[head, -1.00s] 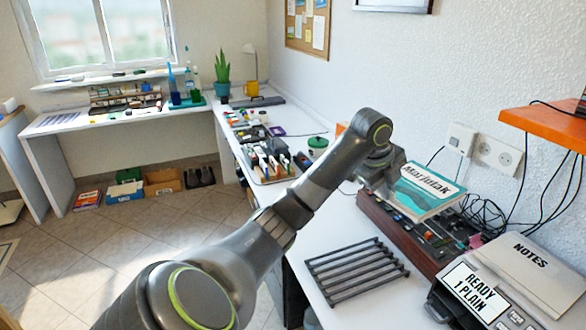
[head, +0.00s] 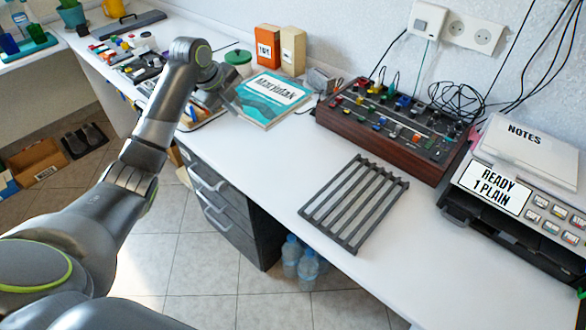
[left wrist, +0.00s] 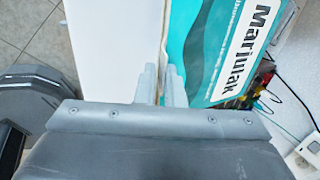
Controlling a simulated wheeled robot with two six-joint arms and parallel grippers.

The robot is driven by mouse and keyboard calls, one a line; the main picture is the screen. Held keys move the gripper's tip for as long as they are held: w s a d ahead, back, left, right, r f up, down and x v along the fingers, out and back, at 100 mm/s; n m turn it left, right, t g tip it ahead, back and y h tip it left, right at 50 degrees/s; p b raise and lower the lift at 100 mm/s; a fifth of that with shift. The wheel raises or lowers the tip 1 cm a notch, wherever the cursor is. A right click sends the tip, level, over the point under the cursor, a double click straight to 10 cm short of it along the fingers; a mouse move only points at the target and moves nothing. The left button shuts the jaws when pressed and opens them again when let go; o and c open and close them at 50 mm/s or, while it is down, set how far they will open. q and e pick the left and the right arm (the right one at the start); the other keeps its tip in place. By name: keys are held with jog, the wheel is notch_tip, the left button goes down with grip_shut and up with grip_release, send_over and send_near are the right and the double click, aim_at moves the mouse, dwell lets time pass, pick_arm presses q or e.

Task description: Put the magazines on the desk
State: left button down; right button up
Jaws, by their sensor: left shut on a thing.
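A teal and white magazine titled Marjulak (head: 270,98) is at the back of the white desk (head: 255,155), left of the mixer. My left gripper (head: 231,100) is shut on the magazine's left edge. In the left wrist view, the fingers (left wrist: 161,80) pinch the edge of the magazine (left wrist: 215,50). The magazine is roughly flat, over or on the desk top; I cannot tell whether it touches. My right gripper is out of view.
A mixer (head: 395,125) with cables stands behind a dark slatted rack (head: 353,203). A printer (head: 495,195) with a notes sheet is at right. Orange (head: 267,46) and tan (head: 292,50) boxes and a green-lidded jar (head: 238,60) stand behind the magazine.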

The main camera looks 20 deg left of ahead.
pick_arm(q)
jog(key=f, duration=1)
jog(key=shift+d+f, duration=0.3)
jog(key=shift+f, duration=0.35)
jog(key=c, duration=1.6)
grip_release()
jog(key=shift+o, duration=0.3)
jog(key=shift+s+a+r, duration=0.1)
jog(key=shift+r, duration=0.35)
jog(key=v, duration=1.1)
jog(key=shift+s+p, duration=0.15)
jog(key=shift+p, duration=0.15)
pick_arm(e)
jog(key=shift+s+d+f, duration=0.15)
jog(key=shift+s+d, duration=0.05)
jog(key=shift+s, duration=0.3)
